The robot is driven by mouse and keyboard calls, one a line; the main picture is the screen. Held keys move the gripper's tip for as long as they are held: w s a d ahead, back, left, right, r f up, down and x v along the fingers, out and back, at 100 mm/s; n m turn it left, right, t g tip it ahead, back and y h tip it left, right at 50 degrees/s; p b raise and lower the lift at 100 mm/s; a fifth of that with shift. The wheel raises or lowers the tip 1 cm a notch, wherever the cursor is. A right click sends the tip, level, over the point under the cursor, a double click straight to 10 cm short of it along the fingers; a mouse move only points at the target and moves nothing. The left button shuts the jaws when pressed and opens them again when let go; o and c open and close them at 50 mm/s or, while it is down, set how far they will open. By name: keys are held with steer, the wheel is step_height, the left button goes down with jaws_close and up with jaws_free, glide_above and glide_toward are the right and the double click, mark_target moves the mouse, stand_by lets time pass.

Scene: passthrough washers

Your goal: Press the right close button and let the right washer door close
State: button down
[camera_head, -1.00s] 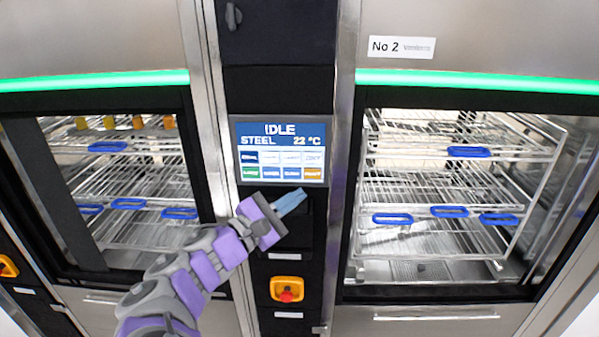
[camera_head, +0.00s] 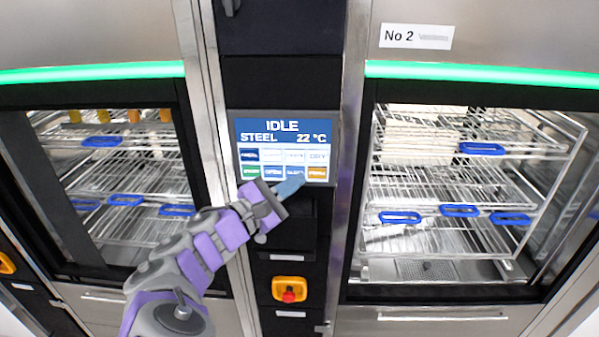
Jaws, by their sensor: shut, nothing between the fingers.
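The control screen (camera_head: 283,137) on the black centre column reads IDLE, STEEL, 22 °C. Below that are two rows of small buttons, with an orange one (camera_head: 317,174) at the lower right. I cannot read which button is the close button. My gripper (camera_head: 295,184) is shut and empty, its blue-grey tip at the bottom row of buttons, left of the orange one. I cannot tell whether it touches the screen. The right washer (camera_head: 457,190), labelled No 2, shows its racks with blue handles; its door's state is unclear.
The left washer (camera_head: 110,180) shows racks with blue handles and orange-topped items. A yellow and red emergency stop (camera_head: 289,289) sits low on the column. Steel posts flank the column. Green light strips run above both openings.

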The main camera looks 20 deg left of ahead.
steer(key=shift+a+f, duration=0.25)
steer(key=shift+a, duration=0.8)
steer(key=shift+d+r, duration=0.2)
steer(key=shift+d, duration=0.9)
steer(key=shift+a+f, duration=0.2)
steer(key=shift+a, duration=0.75)
steer(key=shift+d+r, duration=0.15)
steer(key=shift+d, duration=0.6)
steer(key=shift+w+a+p, duration=0.2)
steer(key=shift+a+p, duration=0.15)
steer(key=shift+a, duration=0.15)
steer(key=shift+w+a+p, duration=0.2)
steer(key=shift+a+p, duration=0.15)
steer(key=shift+a, duration=0.1)
steer(key=shift+d, duration=0.45)
